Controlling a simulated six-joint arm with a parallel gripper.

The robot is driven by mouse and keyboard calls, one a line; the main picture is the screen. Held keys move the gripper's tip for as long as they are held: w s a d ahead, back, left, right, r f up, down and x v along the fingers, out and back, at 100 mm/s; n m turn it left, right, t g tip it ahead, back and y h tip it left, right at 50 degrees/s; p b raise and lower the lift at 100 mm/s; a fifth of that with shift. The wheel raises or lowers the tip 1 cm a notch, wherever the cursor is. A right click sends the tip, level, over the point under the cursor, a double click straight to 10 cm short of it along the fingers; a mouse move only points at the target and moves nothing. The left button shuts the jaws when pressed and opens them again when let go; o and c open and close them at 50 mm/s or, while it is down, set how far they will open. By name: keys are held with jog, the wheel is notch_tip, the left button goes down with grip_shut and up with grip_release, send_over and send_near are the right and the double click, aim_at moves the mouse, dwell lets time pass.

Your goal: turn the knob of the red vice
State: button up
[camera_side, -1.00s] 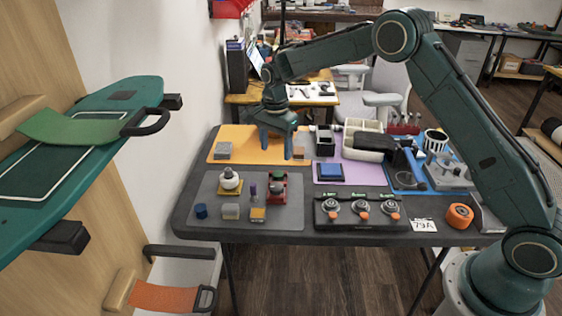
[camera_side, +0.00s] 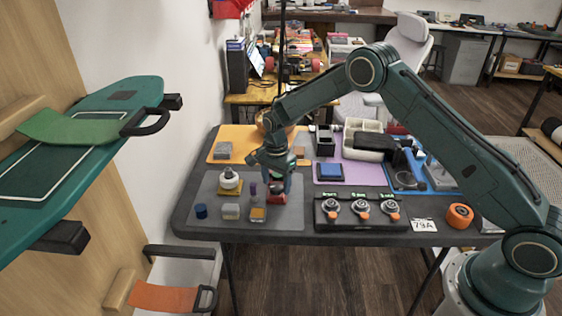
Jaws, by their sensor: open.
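The red vice (camera_side: 277,198) stands on the grey mat (camera_side: 290,218) at the front left of the table. My gripper (camera_side: 277,185) points down right over the vice, with its fingers around the vice's upper part. The fingers are apart. The vice's knob and most of its top are hidden behind my gripper, so I cannot tell whether the fingers touch the knob.
A white round-topped item (camera_side: 229,180), a blue cylinder (camera_side: 201,211), a grey block (camera_side: 231,211) and a purple-handled tool (camera_side: 253,190) stand close by on the left. A panel with three orange-tipped dials (camera_side: 345,222) lies to the right. An orange roll (camera_side: 460,215) sits farther right.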

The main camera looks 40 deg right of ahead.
jog(key=shift+f, duration=0.4)
jog(key=c, duration=1)
jog(key=shift+o, duration=0.2)
